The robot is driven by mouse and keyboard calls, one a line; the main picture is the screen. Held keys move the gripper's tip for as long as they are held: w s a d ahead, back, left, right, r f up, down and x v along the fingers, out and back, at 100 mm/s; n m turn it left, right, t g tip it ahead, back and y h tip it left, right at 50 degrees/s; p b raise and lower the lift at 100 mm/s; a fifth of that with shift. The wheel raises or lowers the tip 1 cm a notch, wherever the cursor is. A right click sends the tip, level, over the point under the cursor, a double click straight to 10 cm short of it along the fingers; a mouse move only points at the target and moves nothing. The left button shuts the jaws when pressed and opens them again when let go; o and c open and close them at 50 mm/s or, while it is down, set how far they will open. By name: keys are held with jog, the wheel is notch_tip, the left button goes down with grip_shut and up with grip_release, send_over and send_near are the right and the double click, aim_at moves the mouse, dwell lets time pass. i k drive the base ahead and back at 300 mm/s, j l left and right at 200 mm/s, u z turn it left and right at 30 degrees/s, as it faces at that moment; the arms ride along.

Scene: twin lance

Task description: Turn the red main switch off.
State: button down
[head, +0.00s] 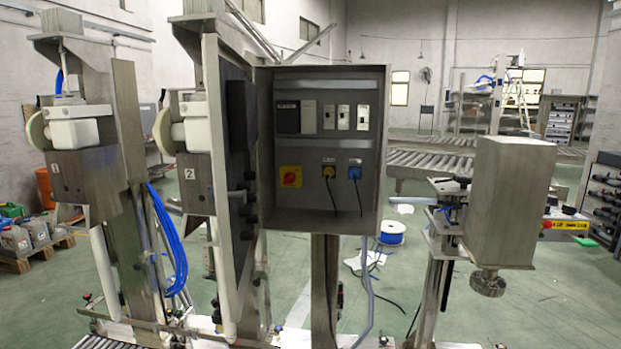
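The red main switch (291,176) is a red rotary knob on a square yellow plate. It sits at the lower left of the back panel inside an open grey metal cabinet (318,223). The knob is too small here to tell which way it is turned. The cabinet door (222,150) stands swung open on the left side, seen nearly edge-on. My gripper does not show in the head view.
Breakers (343,117) line the panel above the switch. A yellow socket (328,171) and a blue socket (355,173) with dark cables sit to its right. A metal box (510,200) stands right of the cabinet. Cables and a blue spool (391,232) lie on the floor behind.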

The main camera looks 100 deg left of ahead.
aim_at(289, 177)
jog(key=i+u, duration=0.3)
jog(key=i+l+u, duration=0.15)
jog(key=u, duration=0.2)
jog(key=i+u, duration=0.1)
jog(key=u, duration=0.85)
jog(key=i+l+u, duration=0.1)
jog(key=u, duration=0.35)
jog(key=i+l+u, duration=0.1)
jog(key=u, duration=0.35)
jog(key=l+u, duration=0.1)
jog(key=u, duration=0.35)
jog(key=l+u, duration=0.1)
jog(key=u, duration=0.4)
jog(key=l+u, duration=0.15)
jog(key=u, duration=0.3)
jog(key=i, duration=0.05)
